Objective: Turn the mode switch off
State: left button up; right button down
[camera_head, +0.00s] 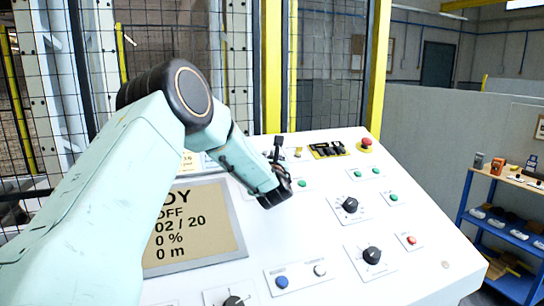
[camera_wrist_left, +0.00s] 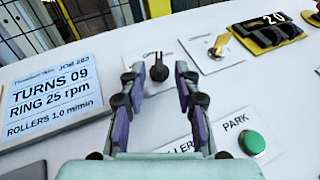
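My right gripper is not in view.
The white panel (camera_head: 325,235) also bears a display (camera_head: 195,230), black dials (camera_head: 350,204), green buttons and a red button (camera_head: 366,143). A key switch (camera_wrist_left: 217,45) is right of the knob, and a green button (camera_wrist_left: 251,143) is nearer. A fence stands behind; blue shelves are right.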

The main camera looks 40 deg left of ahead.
pick_arm(q)
jog(key=shift+x, duration=1.05)
jog(key=shift+s+r, duration=0.2)
jog(key=shift+r, duration=0.1)
jog(key=shift+w+a+f, duration=0.2)
jog(key=shift+w+f, duration=0.1)
jog(key=shift+w, duration=0.1)
jog(key=shift+c, duration=1.1)
grip_shut()
